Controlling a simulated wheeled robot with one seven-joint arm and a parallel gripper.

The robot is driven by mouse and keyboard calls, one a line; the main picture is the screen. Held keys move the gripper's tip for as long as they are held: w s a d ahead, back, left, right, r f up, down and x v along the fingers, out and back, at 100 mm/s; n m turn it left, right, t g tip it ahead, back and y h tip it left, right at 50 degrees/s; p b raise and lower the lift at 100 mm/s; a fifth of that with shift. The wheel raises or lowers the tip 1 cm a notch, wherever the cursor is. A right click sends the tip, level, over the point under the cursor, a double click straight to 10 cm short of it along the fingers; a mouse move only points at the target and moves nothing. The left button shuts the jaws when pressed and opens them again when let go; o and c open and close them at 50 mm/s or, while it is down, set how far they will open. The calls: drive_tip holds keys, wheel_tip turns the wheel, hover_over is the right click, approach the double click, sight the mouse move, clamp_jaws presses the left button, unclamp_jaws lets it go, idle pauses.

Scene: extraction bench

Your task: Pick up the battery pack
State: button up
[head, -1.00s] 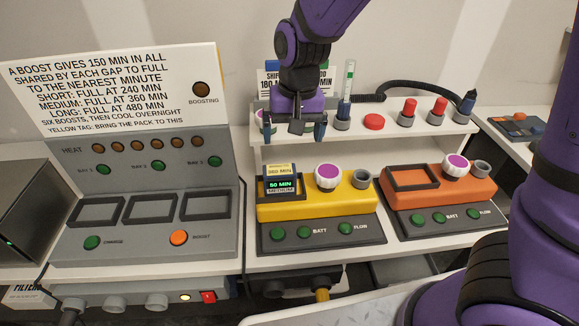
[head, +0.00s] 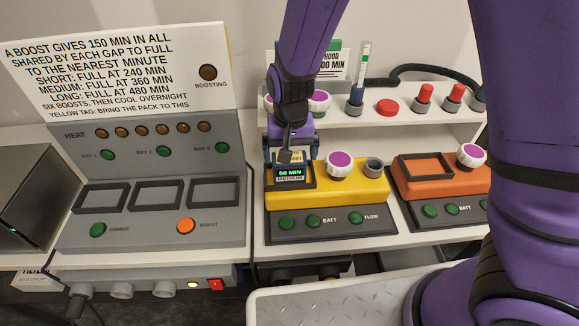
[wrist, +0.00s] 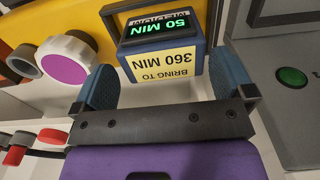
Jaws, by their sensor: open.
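The battery pack (head: 290,173) sits in the bay of the yellow pump unit (head: 345,196). Its lit display reads 50 MIN, with MEDIUM below. It also shows in the wrist view (wrist: 163,45), upside down, with a yellow tag reading BRING TO 360 MIN. My gripper (head: 290,156) is just behind and above the pack in the head view and partly hides its tag. In the wrist view my open gripper (wrist: 166,82) has one blue finger on each side of the tag end. I cannot tell whether the fingers touch the pack.
An orange unit (head: 440,185) with an empty bay stands to the right. A grey charger (head: 150,213) with several empty bays stands to the left. A white-and-purple knob (head: 339,164) is close beside the pack.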

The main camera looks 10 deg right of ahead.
drive_tip(key=shift+a+f, duration=0.1)
drive_tip(key=shift+f, duration=2.2)
drive_tip(key=c, duration=1)
drive_tip(key=shift+c, duration=0.2)
drive_tip(key=shift+r, duration=0.15)
